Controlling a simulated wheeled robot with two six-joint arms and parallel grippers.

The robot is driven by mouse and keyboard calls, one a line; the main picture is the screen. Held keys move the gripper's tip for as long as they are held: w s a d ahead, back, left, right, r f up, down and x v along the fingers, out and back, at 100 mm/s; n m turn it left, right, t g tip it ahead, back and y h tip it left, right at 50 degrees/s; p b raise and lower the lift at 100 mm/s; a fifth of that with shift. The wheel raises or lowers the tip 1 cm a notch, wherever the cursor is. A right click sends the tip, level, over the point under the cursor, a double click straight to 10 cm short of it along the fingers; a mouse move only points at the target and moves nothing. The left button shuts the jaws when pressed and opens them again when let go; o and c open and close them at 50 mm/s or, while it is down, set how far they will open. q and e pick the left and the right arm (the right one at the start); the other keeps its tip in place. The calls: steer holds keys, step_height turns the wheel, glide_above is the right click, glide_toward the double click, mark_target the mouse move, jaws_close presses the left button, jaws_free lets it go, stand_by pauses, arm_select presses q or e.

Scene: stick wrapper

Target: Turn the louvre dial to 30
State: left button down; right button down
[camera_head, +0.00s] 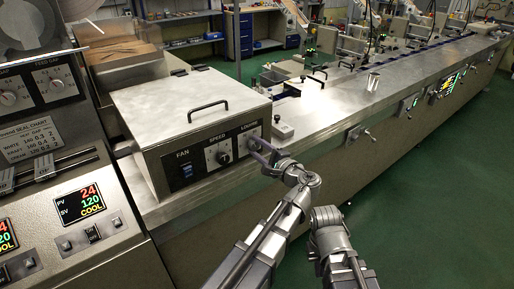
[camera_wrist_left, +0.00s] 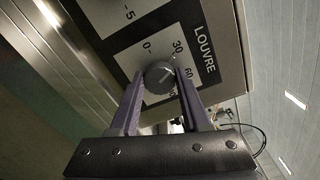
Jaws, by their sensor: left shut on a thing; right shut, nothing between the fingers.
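The louvre dial (camera_wrist_left: 159,76) is a dark round knob with a light line, on a pale scale plate marked 0, 30 and 60. The line points up and right in the left wrist view, on the side of the 30 and 60; its exact reading is hard to tell. My left gripper (camera_wrist_left: 158,92) is shut on the dial, one purple-grey finger on each side. In the head view my left gripper (camera_head: 258,151) is at the right end of the box's front panel and hides the dial. My right gripper (camera_head: 325,214) is low, away from the panel; its fingers are not clear.
The metal box (camera_head: 190,110) also carries a fan switch (camera_head: 186,170) and a speed dial (camera_head: 222,157) left of the louvre dial. A small pale block (camera_head: 283,130) stands on the bench (camera_head: 330,110) by the box. The green floor in front is clear.

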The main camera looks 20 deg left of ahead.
arm_select(q)
steer(key=shift+n, duration=0.6)
steer(key=shift+c, duration=1.8)
jaws_free()
steer(key=shift+s, duration=0.1)
